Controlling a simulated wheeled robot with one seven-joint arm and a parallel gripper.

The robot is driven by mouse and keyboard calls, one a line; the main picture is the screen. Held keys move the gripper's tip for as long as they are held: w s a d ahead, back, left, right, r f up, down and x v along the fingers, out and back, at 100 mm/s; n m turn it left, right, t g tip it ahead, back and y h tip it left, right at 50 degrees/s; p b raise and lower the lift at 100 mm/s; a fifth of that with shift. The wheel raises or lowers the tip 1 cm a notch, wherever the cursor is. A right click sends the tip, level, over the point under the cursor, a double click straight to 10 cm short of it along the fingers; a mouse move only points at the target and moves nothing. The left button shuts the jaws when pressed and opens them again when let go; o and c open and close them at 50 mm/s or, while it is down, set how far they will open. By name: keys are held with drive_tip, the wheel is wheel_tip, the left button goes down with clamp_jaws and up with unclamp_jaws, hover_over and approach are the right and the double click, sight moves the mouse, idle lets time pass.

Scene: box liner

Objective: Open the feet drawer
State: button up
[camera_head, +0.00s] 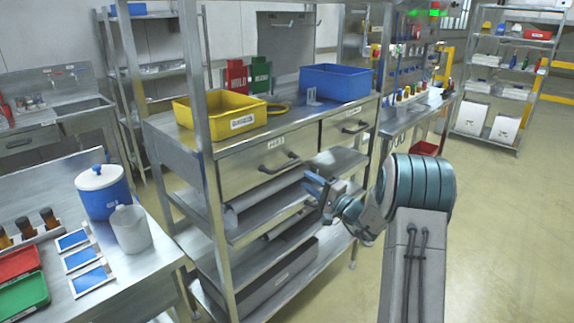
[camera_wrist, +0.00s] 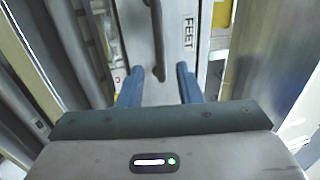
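The feet drawer front (camera_wrist: 172,62) lies ahead of my gripper in the wrist view, with its "FEET" label (camera_wrist: 188,33) upright along the right of its handle. The dark bar handle (camera_wrist: 157,40) appears between and beyond the two blue fingers. My gripper (camera_wrist: 161,85) is open and empty, with no visible contact with the handle. In the head view my gripper (camera_head: 314,188) hangs in front of the shelf rack, right of and lower than the left drawer's handle (camera_head: 280,163). That drawer (camera_head: 255,172) looks shut; its label is too small to read surely.
A second drawer (camera_head: 342,134) with its own handle sits to the right. A yellow bin (camera_head: 220,118) and a blue bin (camera_head: 335,84) stand on top of the rack. A metal upright (camera_head: 203,150) stands at the left drawer's left end. Open floor (camera_head: 500,230) lies right.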

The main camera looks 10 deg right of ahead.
sight(287, 164)
drive_tip(key=p+x, duration=0.2)
drive_tip(key=x, duration=0.8)
drive_tip(key=shift+a, duration=0.1)
clamp_jaws()
